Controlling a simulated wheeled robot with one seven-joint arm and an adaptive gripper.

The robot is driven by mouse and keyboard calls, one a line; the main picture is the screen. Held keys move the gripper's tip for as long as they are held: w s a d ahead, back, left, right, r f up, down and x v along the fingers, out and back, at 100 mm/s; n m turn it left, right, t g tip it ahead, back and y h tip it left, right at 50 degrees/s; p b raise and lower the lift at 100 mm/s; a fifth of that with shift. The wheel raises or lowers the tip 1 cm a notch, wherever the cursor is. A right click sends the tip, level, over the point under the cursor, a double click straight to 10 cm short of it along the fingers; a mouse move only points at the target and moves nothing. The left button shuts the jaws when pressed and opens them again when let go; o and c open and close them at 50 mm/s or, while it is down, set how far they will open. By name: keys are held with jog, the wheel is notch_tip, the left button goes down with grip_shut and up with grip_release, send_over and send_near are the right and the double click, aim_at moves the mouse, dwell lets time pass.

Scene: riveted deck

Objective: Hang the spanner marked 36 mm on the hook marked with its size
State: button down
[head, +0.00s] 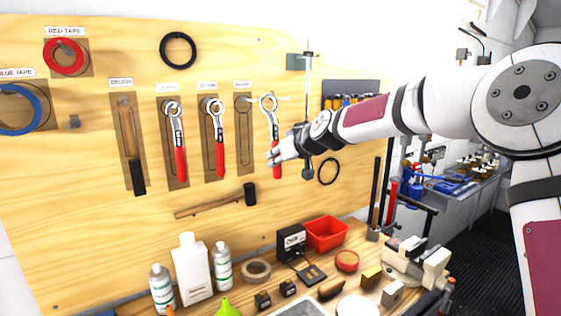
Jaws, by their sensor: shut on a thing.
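My gripper (275,156) is shut on the red handle of a spanner (274,125) with a silver ring head. The spanner is held nearly upright, ring up, in front of the pegboard-like wooden panel. It is just right of an empty spanner outline (244,140) under a small white label (243,85). Two similar red-handled spanners hang to the left, one (180,160) and another (220,155), each under its own label. The size markings are too small to read. I cannot tell whether the held spanner's ring is around or in front of a hook.
Red tape (48,57) and a black ring (163,45) hang at upper left. The bench below holds bottles (193,275), a red bin (325,233) and a vise (415,262).

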jog(key=w+a+f+b, duration=0.1)
jog(key=w+a+b, duration=0.4)
jog(key=w+b, duration=0.3)
jog(key=shift+a+f+b, duration=0.15)
jog(key=shift+a+b, duration=0.05)
jog(key=shift+b, duration=0.7)
dwell(0.9)
dwell(0.7)
